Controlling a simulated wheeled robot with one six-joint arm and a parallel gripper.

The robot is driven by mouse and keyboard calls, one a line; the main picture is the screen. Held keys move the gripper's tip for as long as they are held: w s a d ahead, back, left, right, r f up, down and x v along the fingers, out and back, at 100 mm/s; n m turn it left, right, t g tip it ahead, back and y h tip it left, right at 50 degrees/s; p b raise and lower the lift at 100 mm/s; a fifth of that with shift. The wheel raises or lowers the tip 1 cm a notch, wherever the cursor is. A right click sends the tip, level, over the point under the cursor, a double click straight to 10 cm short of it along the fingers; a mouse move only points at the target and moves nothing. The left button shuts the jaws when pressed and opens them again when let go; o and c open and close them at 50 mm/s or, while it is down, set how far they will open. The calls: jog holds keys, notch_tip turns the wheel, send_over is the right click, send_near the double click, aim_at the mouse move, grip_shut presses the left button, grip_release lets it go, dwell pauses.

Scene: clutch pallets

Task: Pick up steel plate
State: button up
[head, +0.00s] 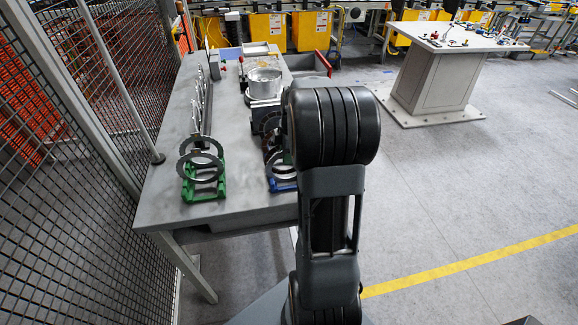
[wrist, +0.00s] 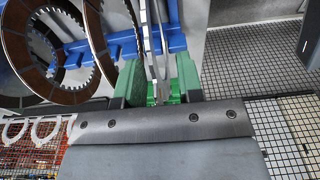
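A steel plate (wrist: 157,38), seen edge-on in the wrist view, is close in front of my gripper (wrist: 160,78). Two green blocks that look like my fingers stand apart on either side of its lower end; I see no contact. A blue rack (wrist: 185,45) behind holds brown-faced toothed discs (wrist: 98,42) at left. In the head view my arm hides my gripper and most of the blue rack (head: 283,185). To its left, a green rack (head: 204,190) holds upright steel rings (head: 201,143) on the table.
The grey table (head: 245,205) runs along a mesh fence (head: 60,180) on the left. A round metal housing (head: 263,84) and a row of upright parts (head: 203,105) stand farther back. Another work table (head: 440,75) is at far right. Floor at right is open.

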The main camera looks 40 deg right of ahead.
jog(key=shift+c, duration=0.5)
grip_shut()
jog(key=shift+r, duration=0.15)
